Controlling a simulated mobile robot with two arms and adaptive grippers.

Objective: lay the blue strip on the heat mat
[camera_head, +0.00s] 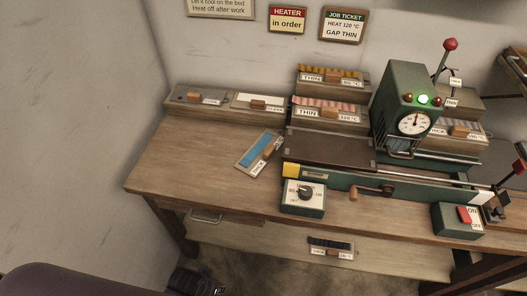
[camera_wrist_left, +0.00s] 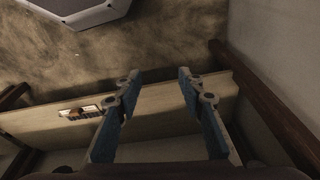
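The blue strip (camera_head: 258,148) lies on a small tilted board with a wooden knob and a label, on the bench left of the machine. A dark brown flat bed (camera_head: 328,150), which looks like the heat mat, lies on the green machine just right of the strip; its top looks bare. My right gripper is not in view.
The green press (camera_head: 397,85) with a gauge and lit green lamp stands over the machine. A dial box (camera_head: 303,198) and a crank (camera_head: 371,191) are at its front. Labelled trays (camera_head: 328,112) stand behind. The bench's left part (camera_head: 190,155) is clear.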

